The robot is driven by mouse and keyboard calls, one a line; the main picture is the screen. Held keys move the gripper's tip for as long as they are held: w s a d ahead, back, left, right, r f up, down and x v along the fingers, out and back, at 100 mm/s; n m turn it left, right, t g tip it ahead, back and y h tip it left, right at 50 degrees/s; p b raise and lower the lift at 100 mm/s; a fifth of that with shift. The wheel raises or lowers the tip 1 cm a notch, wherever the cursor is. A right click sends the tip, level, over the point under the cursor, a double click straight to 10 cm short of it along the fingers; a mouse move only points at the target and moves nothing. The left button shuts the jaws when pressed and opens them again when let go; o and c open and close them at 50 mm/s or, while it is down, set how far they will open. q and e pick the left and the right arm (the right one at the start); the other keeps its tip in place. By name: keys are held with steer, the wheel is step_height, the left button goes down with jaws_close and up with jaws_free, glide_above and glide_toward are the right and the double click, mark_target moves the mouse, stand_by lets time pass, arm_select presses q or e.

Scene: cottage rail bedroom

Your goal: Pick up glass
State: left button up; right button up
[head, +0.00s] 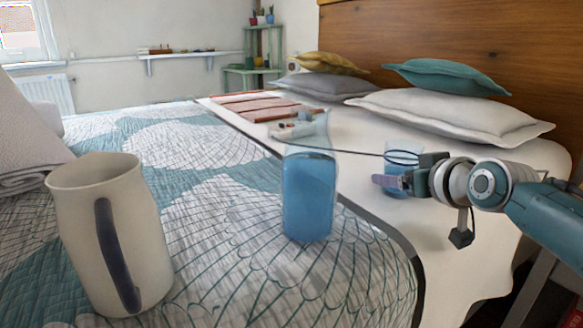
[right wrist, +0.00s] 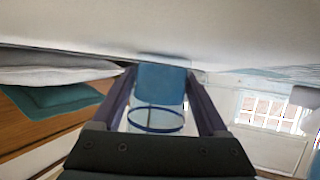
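A clear glass (head: 404,159) with blue contents stands on the white bedding at the right side of the bed. My right gripper (head: 390,181) is at the glass, with a purple finger in front of it in the head view. In the right wrist view the glass (right wrist: 158,88) lies between the two fingers of my right gripper (right wrist: 160,76), its round rim toward the palm. A narrow gap shows between the glass and the right-hand finger, so the gripper looks open around it. The finger behind the glass is hidden in the head view. My left gripper is out of view.
A tall clear vessel with blue contents (head: 308,195) stands mid-bed, left of the gripper. A large beige pitcher (head: 140,220) stands at the front left. Pillows (head: 450,112) lie at the headboard. Small items on a red striped cloth (head: 262,107) lie further back.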

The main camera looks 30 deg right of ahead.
steer(key=c, duration=1.1)
steer(key=shift+r, duration=0.15)
steer(key=shift+c, duration=0.2)
